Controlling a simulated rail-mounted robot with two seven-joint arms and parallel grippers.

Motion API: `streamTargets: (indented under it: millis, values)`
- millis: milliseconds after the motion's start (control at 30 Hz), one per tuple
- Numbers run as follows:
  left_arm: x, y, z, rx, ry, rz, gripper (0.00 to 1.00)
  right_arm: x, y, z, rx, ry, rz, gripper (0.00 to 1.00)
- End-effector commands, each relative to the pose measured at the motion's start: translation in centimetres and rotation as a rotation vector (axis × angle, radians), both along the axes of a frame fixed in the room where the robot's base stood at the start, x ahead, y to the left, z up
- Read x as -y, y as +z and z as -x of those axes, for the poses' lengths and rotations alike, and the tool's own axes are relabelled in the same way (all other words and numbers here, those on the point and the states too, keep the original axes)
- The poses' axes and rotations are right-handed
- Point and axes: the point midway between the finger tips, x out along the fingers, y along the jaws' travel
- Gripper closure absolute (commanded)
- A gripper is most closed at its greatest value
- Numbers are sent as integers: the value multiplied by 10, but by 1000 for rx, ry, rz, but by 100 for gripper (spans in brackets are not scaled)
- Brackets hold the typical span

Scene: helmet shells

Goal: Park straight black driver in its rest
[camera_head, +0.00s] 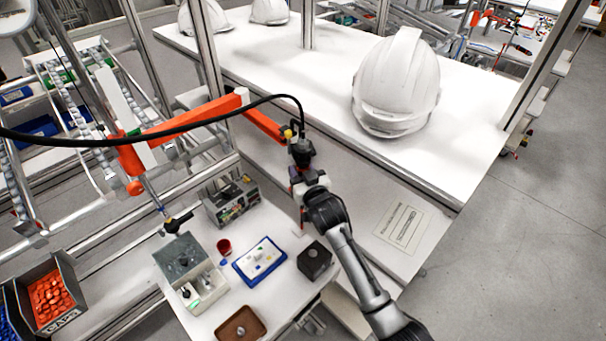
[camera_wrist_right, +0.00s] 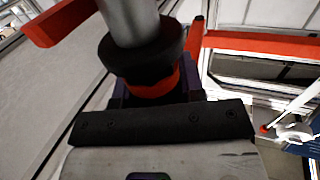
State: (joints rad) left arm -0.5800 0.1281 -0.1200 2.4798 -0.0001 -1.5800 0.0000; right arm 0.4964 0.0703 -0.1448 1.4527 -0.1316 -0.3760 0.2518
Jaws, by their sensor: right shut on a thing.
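The straight black driver (camera_head: 301,152) hangs upright from the end of an orange jointed arm (camera_head: 262,122), with a black cable at its top. A thin shaft points down from it. My right gripper (camera_head: 303,178) is shut on the driver's body. In the right wrist view the driver (camera_wrist_right: 146,50) shows as a grey cylinder with a black collar and a red ring. The gripper's fingers are mostly hidden behind a dark plate there. A dark block (camera_head: 315,260) stands on the small white table below; I cannot tell whether it is the rest. My left gripper is not in view.
The small table also bears a blue tray (camera_head: 241,267), a red cup (camera_head: 224,247), a brown tray (camera_head: 240,325) and grey boxes. Another tool (camera_head: 177,222) hangs at left. A white shelf (camera_head: 460,148) with a helmet shell (camera_head: 396,85) lies behind and right of the gripper.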

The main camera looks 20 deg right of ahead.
Motion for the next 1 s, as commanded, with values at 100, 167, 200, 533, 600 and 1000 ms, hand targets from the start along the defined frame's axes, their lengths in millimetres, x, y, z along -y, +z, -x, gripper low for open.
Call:
streamTargets:
  millis: [100,167,200,533,600,1000]
  values:
    - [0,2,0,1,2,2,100,0,0,0,0,0,1,100]
    - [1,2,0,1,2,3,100,0,0,0,0,0,1,100]
    - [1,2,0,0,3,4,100,0,0,0,0,0,1,61]
    - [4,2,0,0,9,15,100,0,0,0,0,0,0,34]
    - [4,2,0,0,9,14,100,0,0,0,0,0,0,34]
    - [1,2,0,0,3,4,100,0,-1,0,-2,0,0,0]
